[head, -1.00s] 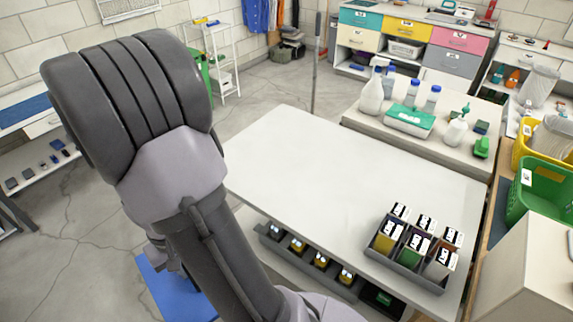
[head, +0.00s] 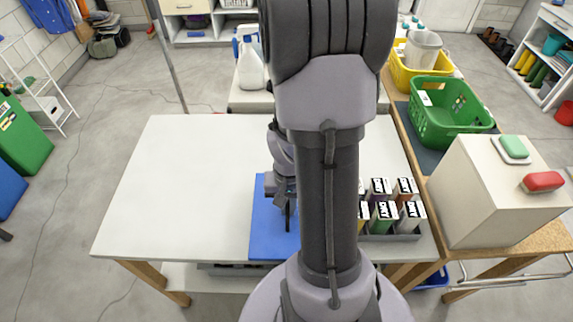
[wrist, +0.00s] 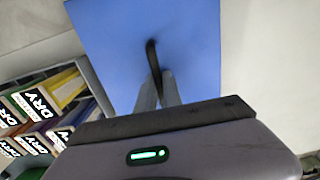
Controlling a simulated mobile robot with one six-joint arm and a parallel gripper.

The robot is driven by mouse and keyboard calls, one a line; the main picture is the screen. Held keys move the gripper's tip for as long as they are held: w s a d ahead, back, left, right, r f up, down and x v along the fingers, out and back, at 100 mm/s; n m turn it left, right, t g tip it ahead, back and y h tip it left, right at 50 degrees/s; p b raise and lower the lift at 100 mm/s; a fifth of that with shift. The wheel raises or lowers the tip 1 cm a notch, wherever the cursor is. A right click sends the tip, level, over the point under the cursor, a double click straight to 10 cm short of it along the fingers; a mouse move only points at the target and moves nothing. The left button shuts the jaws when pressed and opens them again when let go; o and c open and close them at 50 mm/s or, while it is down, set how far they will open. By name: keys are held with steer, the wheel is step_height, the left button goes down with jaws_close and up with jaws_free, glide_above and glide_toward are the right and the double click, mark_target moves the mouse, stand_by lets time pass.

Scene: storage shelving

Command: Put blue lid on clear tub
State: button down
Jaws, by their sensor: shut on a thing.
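The flat blue lid (head: 262,235) shows in the head view over the front middle of the white table, partly hidden behind my arm. In the wrist view the lid (wrist: 195,40) fills the top middle, with a dark curved handle (wrist: 153,60) on its face. My gripper (wrist: 158,88) is shut on that handle. In the head view my gripper (head: 287,203) is beside my forearm, above the lid. I cannot tell how high the lid is above the table. I cannot make out the clear tub in the current views; my arm hides part of the table.
A grey divided tray (head: 400,237) of DRY-labelled boxes stands on the table (head: 180,180), right of my arm. The table's left side is clear. A white jug (head: 250,68) stands behind. A green basket (head: 445,115) and a beige box (head: 490,190) are at the right.

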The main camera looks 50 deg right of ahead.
mark_target(263, 174)
steer(key=w+d, duration=0.1)
steer(key=w, duration=0.3)
steer(key=w+d+f+b, duration=0.1)
steer(key=w+d, duration=0.1)
steer(key=w, duration=0.3)
steer(key=w+d+b, duration=0.1)
steer(key=w+d, duration=0.1)
steer(key=w, duration=0.3)
steer(key=shift+f, duration=0.3)
step_height(263, 174, down, 3)
steer(key=shift+d+f+b, duration=0.1)
steer(key=shift+f+b, duration=0.1)
steer(key=shift+b, duration=0.85)
steer(key=shift+f, duration=0.15)
steer(key=c, duration=1.5)
jaws_free()
